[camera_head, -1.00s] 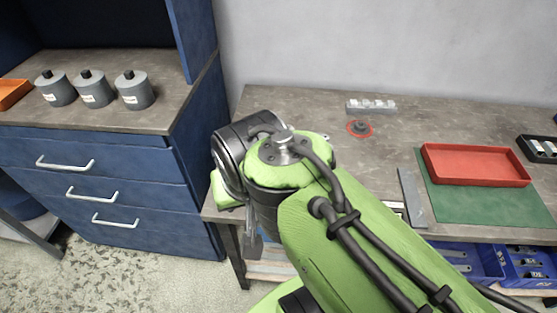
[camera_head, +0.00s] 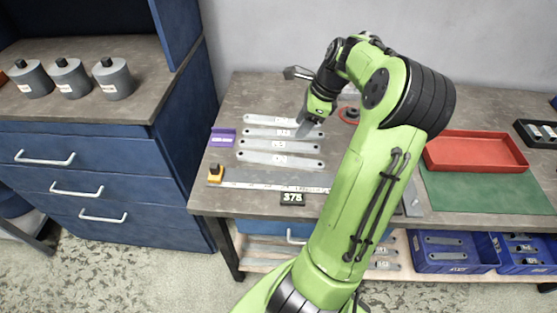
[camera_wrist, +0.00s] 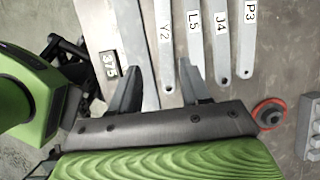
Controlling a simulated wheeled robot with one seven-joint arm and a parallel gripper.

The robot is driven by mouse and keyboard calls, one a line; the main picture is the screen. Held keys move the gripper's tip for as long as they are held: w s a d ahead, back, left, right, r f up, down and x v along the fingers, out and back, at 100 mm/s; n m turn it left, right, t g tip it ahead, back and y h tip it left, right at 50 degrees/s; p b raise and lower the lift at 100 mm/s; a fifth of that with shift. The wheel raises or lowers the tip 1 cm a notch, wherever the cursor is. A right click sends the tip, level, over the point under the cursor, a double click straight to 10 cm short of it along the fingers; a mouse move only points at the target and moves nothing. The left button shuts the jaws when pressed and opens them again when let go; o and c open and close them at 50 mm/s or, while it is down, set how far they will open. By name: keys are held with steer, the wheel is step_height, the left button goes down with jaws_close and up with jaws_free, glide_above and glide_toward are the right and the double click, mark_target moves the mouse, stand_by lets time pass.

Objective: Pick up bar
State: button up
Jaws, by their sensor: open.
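Several flat grey metal bars with rounded ends lie side by side on the workbench. In the wrist view they carry labels: the Y2 bar (camera_wrist: 165,58), L5 bar (camera_wrist: 195,45), J4 bar (camera_wrist: 221,45) and P3 bar (camera_wrist: 248,45). In the head view, the bar nearest the ruler (camera_head: 280,160) lies at the front of the row. My gripper (camera_head: 306,128) is near the right ends of the bars; it also shows in the wrist view (camera_wrist: 160,78), open and empty, with the end of the Y2 bar between its fingertips in the picture. Its height over the bars is unclear.
A ruler (camera_head: 255,179) with a yellow block (camera_head: 215,173) and a "375" tag (camera_head: 292,198) lies in front of the bars. A purple holder (camera_head: 222,137) stands left. A red tray (camera_head: 480,150) sits right on a green mat (camera_head: 500,197). Blue bins (camera_head: 450,262) are below.

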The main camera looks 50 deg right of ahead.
steer(key=m+b, duration=0.1)
steer(key=b, duration=0.2)
glide_toward(281, 159)
steer(key=x, duration=0.2)
steer(key=shift+s+a+f, duration=0.15)
steer(key=shift+s+f, duration=0.05)
steer(key=shift+f, duration=0.25)
steer(key=x, duration=0.2)
steer(key=b+x, duration=0.2)
steer(key=x, duration=0.1)
steer(key=shift+w+f, duration=0.2)
steer(key=shift+w, duration=0.15)
steer(key=shift+r, duration=0.15)
jaws_close()
